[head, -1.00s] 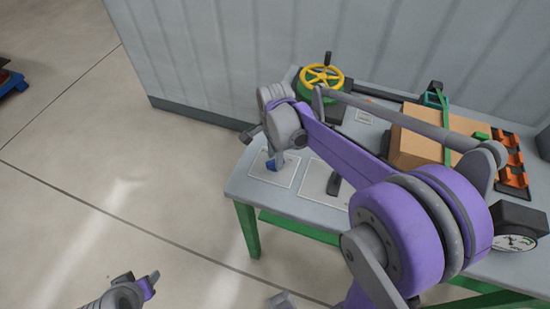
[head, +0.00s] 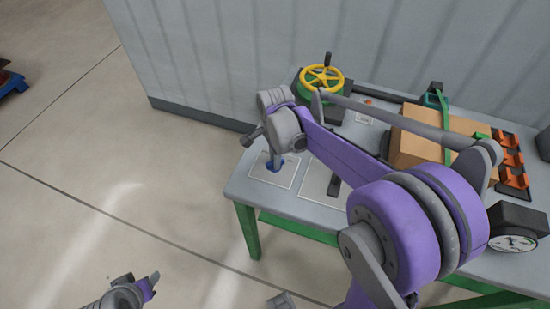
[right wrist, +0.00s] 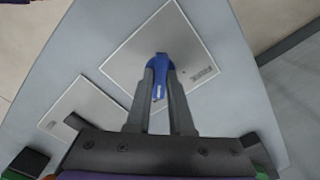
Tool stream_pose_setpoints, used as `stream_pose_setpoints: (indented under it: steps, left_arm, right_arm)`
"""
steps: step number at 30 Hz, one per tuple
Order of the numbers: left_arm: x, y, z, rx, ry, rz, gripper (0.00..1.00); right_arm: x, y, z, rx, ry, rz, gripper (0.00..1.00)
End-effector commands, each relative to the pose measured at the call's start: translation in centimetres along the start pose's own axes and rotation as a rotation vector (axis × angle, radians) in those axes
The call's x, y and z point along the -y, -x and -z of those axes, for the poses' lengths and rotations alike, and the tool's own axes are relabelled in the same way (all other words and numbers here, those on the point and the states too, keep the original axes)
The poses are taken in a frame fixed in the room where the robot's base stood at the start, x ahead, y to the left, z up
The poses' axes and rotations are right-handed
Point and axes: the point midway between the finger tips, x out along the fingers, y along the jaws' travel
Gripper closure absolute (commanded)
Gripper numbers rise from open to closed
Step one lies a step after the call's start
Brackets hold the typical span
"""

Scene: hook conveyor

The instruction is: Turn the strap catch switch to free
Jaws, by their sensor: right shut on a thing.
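A blue switch handle (head: 275,165) stands on a pale square plate (head: 288,178) at the table's near left corner. It also shows in the right wrist view (right wrist: 160,92), with the plate (right wrist: 203,60) under it. The plate's label is too small to read. My right gripper (right wrist: 161,74) is shut on the blue handle, one dark finger on each side. In the head view my right wrist partly hides the handle. My left gripper (head: 140,287) is low at the left, over the floor and away from the table; its fingers do not show clearly.
A second plate (head: 318,186) with a black lever (head: 334,185) lies just right of the switch. Behind are a yellow handwheel (head: 322,78) and a cardboard box (head: 412,145) under a green strap (head: 446,125). A gauge (head: 513,243) stands at the right.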

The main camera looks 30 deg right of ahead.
Motion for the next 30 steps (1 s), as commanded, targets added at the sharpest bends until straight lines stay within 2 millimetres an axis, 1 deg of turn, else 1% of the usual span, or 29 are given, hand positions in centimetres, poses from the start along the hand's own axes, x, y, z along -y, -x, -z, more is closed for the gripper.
stream_pose_setpoints:
  steps: [5,11,17,30]
  left_arm:
    - [0.0,-0.1,-0.1,0.000,0.000,0.000,0.50]
    - [0.0,-0.3,-0.2,0.002,0.000,0.000,0.50]
    - [0.0,-0.5,-0.5,0.004,0.000,0.000,0.50]
    - [0.0,-1.0,-0.9,0.007,0.000,0.000,0.50]
  right_arm:
    - [0.0,0.0,0.0,0.000,0.033,0.000,1.00]
    - [0.0,0.0,0.0,0.000,0.136,0.000,1.00]
    - [0.0,0.0,0.0,0.000,0.304,0.000,1.00]
    - [0.0,0.0,0.0,-0.001,0.724,0.001,1.00]
